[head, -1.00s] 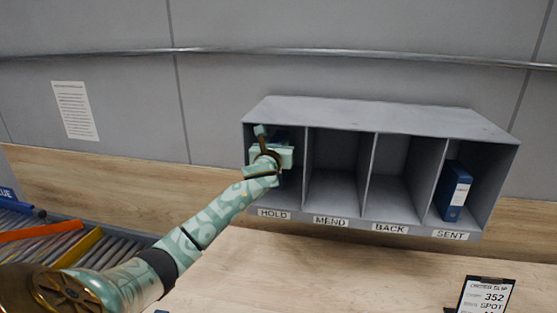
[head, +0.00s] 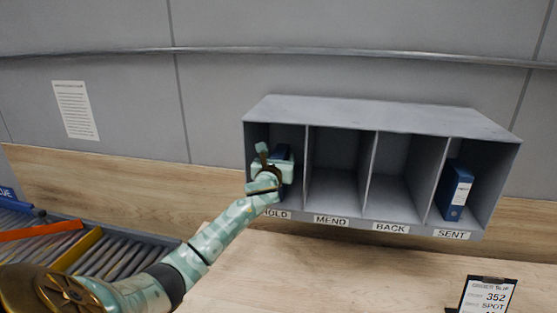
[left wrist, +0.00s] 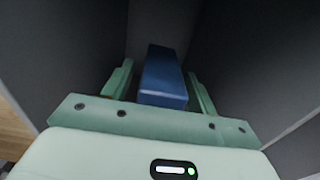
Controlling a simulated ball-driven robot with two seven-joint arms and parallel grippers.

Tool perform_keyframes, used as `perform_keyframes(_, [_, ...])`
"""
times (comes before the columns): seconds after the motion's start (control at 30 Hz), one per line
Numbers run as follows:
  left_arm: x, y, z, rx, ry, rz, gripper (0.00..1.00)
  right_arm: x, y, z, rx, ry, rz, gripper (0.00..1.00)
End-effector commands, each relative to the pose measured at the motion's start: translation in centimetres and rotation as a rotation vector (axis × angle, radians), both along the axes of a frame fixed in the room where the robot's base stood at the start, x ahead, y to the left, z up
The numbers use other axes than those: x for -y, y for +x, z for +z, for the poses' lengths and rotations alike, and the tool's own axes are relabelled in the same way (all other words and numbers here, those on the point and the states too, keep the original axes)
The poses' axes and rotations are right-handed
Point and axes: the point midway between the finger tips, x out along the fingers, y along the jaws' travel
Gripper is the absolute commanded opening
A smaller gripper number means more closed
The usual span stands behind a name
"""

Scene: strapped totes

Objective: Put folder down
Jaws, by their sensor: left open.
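A blue folder (left wrist: 164,80) stands in the HOLD compartment, the leftmost one of the grey rack (head: 380,110). In the head view only a bit of the folder (head: 281,152) shows behind my gripper. My left gripper (head: 270,165) is at the mouth of that compartment. In the left wrist view its two fingers (left wrist: 160,88) are open, one on each side of the folder, with a gap visible on either side. The folder's lower parts are hidden by the gripper body. My right gripper is not in view.
Another blue folder (head: 455,190) stands in the SENT compartment. The MEND and BACK compartments are empty. A slip stand (head: 487,295) is on the wooden table (head: 330,270) at front right. A roller conveyor (head: 110,257) with orange and yellow bars lies at left.

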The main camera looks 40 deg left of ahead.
Motion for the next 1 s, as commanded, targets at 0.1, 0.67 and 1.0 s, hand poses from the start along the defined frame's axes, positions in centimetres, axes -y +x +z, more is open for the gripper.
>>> perform_keyframes(0.1, [0.2, -0.3, 0.3, 0.0, 0.001, -0.001, 0.58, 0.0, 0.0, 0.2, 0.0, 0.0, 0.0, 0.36])
perform_keyframes(0.67, [5.4, -9.7, 0.2, 0.0, 0.0, -0.001, 0.58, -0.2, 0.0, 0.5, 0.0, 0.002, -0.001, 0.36])
perform_keyframes(1.0, [5.8, -10.5, 0.3, 0.001, 0.0, 0.001, 0.58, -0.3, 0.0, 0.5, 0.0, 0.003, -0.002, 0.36])
